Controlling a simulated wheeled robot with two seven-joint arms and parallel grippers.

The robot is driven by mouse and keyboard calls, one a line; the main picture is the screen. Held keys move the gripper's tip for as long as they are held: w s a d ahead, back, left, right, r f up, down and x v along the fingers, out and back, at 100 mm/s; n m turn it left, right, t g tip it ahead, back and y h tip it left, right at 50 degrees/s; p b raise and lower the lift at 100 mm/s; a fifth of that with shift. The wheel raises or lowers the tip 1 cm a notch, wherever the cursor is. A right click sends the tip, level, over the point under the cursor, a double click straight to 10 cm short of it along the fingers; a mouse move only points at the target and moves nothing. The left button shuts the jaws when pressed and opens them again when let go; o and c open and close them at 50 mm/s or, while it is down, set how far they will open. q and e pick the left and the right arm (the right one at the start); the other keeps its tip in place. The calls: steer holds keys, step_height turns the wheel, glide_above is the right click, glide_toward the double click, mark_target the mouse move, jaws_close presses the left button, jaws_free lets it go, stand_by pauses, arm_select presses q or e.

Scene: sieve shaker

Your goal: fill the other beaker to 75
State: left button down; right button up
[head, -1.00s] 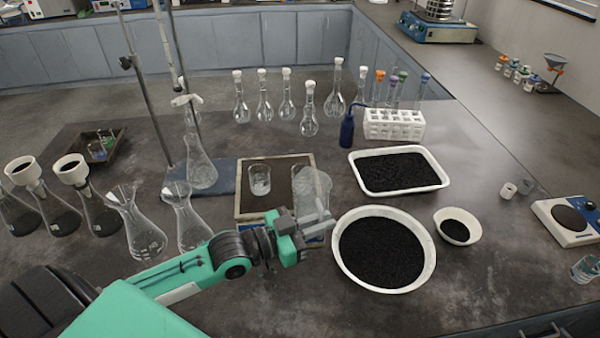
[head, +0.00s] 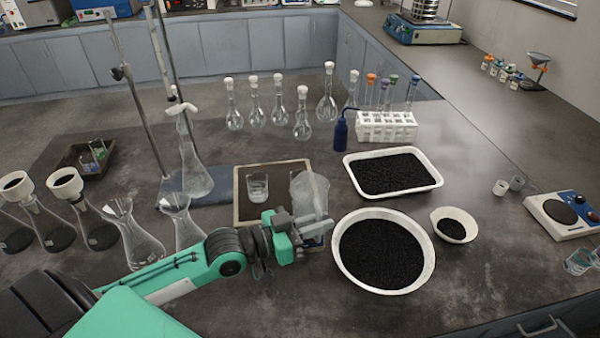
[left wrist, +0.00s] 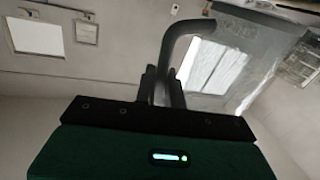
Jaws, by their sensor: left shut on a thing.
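My left gripper (head: 292,228) is shut on the handle of a clear, translucent jug (head: 310,192), held over the right side of the framed board. In the left wrist view the grey curved handle (left wrist: 178,50) rises from between the jaws, with the clear jug wall (left wrist: 250,55) beside it. A small glass beaker (head: 257,188) stands upright on the board, left of the jug. Its marks and level are too small to read. Another beaker (head: 579,261) with a bluish tint stands at the far right edge. My right gripper is out of view.
The framed board (head: 245,212) lies mid-bench. A rectangular tray (head: 438,180), round bowl (head: 430,265) and small bowl (head: 474,229) of black grains stand right. Conical flasks (head: 140,240) stand left, stoppered flasks (head: 302,125) and a white rack (head: 386,127) behind.

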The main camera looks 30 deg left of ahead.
mark_target(314, 200)
arm_select(q)
steer(key=shift+w+a+r+n, duration=0.15)
steer(key=shift+r+n, duration=0.15)
steer(key=shift+r, duration=0.2)
steer(key=shift+w+a+r+n+p, duration=0.4)
steer(key=shift+a+r+n+p, duration=0.1)
steer(key=shift+n+p, duration=0.25)
steer(key=shift+w+a+r+n+g+p, duration=0.4)
steer(key=shift+w+a+r+n+p, duration=0.15)
steer(key=shift+w+n, duration=0.2)
steer(key=w+a+r+n+p, duration=0.1)
steer(key=n+p, duration=0.1)
steer(key=w+a+r+n+p, duration=0.1)
steer(key=w+r+p, duration=0.1)
steer(key=shift+a+r+n+g, duration=0.15)
steer(key=shift+r+n+g, duration=0.1)
steer(key=shift+n+g, duration=0.15)
steer(key=shift+w+f, duration=0.1)
steer(key=shift+f, duration=0.05)
steer(key=shift+w+a+n, duration=0.1)
steer(key=shift+n, duration=0.2)
